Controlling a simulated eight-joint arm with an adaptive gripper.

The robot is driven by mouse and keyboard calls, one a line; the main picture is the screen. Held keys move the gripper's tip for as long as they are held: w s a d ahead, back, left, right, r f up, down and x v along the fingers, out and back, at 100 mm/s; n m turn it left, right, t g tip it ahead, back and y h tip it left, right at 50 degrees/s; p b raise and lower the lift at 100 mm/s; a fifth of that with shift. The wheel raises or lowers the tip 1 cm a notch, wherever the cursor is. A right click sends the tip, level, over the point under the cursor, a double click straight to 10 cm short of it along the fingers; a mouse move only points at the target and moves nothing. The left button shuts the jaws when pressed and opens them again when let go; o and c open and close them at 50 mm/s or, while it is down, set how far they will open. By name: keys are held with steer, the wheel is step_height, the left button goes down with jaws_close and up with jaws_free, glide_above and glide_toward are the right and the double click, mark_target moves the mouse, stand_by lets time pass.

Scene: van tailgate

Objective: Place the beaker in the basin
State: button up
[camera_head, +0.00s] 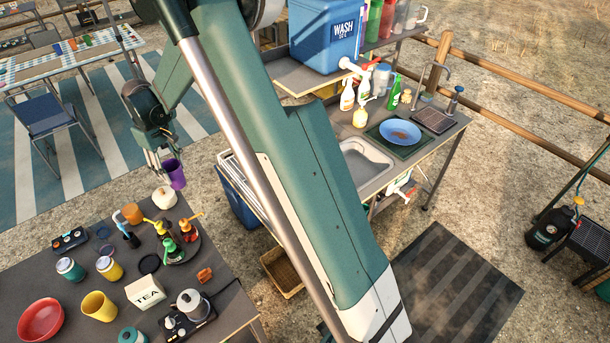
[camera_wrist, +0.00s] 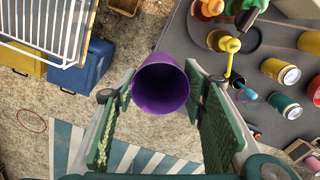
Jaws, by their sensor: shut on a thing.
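The purple beaker (camera_head: 176,176) hangs in the air near the far edge of the dark table, held by my gripper (camera_head: 166,160). In the wrist view, the beaker (camera_wrist: 161,88) sits between the two green finger pads of my gripper (camera_wrist: 161,100), with its open mouth facing the camera. The grey basin (camera_head: 364,163) is sunk in the wash counter to the right of my arm. My arm covers its left part, and the rest looks empty. The beaker is well to the left of the basin.
The dark table (camera_head: 50,260) holds a red bowl (camera_head: 41,320), a TEA box (camera_head: 146,291) and several cups and tins. A blue plate (camera_head: 400,131), a green bottle (camera_head: 393,95) and spray bottles stand behind the basin. A wicker basket (camera_head: 282,272) sits on the ground.

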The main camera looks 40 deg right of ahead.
steer(key=s+d+m, duration=0.1)
steer(key=s+d, duration=0.4)
steer(key=d, duration=0.8)
steer(key=s+d+m, duration=0.1)
steer(key=s+d, duration=0.4)
steer(key=d, duration=0.9)
steer(key=s+d+m, duration=0.1)
steer(key=s+d, duration=0.3)
steer(key=d, duration=0.9)
steer(key=s+d+f+b, duration=0.1)
steer(key=s+d+f, duration=0.2)
steer(key=d, duration=0.4)
steer(key=s+d+f+m+b, duration=0.1)
steer(key=s+d+f, duration=0.3)
steer(key=d, duration=0.4)
steer(key=s+d+f+b, duration=0.3)
steer(key=s+d+f, duration=0.1)
steer(key=d, duration=0.4)
steer(key=shift+s+d+m, duration=0.2)
steer(key=shift+s+m, duration=0.2)
step_height(320, 180, down, 6)
steer(key=shift+f, duration=0.1)
steer(key=shift+f, duration=1.85)
steer(key=shift+f+b, duration=0.2)
steer(key=shift+b, duration=0.15)
